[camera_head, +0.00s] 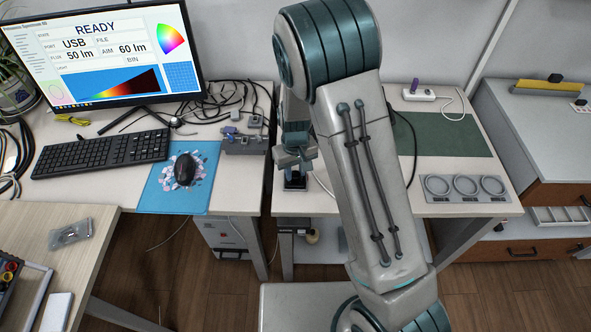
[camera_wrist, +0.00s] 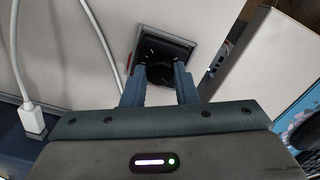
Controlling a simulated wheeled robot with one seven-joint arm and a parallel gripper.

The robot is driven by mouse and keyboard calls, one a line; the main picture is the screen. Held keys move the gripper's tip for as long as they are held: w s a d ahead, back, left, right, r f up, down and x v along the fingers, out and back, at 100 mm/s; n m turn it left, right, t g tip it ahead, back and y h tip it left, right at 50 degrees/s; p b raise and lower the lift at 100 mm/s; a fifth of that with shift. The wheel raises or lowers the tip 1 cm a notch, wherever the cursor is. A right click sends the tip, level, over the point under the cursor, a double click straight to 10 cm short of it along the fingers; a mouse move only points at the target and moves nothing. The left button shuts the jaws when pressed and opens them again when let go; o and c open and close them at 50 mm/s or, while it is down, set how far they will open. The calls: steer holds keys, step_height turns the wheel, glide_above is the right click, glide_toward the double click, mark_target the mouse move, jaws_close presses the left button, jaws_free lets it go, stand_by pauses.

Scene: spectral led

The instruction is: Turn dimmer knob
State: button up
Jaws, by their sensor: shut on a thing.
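The dimmer knob (camera_wrist: 160,73) is a round black knob on a dark square plate with a pale frame, seen in the wrist view. My gripper (camera_wrist: 160,82) has its two blue-grey fingers on either side of the knob and is shut on it. In the head view my gripper (camera_head: 294,178) is over the front left part of the right-hand table, at a small dark box. The knob itself is hidden there behind my gripper. The monitor (camera_head: 120,60) shows READY, with 50 lm beside an AIM of 60 lm.
A grey fixture (camera_head: 243,141) with cables stands to the left of my gripper. A mouse (camera_head: 185,169) lies on a blue pad farther left. A green mat (camera_head: 450,134) and a plate with three rings (camera_head: 466,188) lie to the right. A white cable (camera_wrist: 100,45) runs near my gripper.

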mark_target(295, 174)
steer(key=m, duration=0.3)
stand_by(0.5)
steer(key=o, duration=1)
steer(key=shift+r, duration=0.1)
step_height(295, 174, up, 14)
stand_by(1.6)
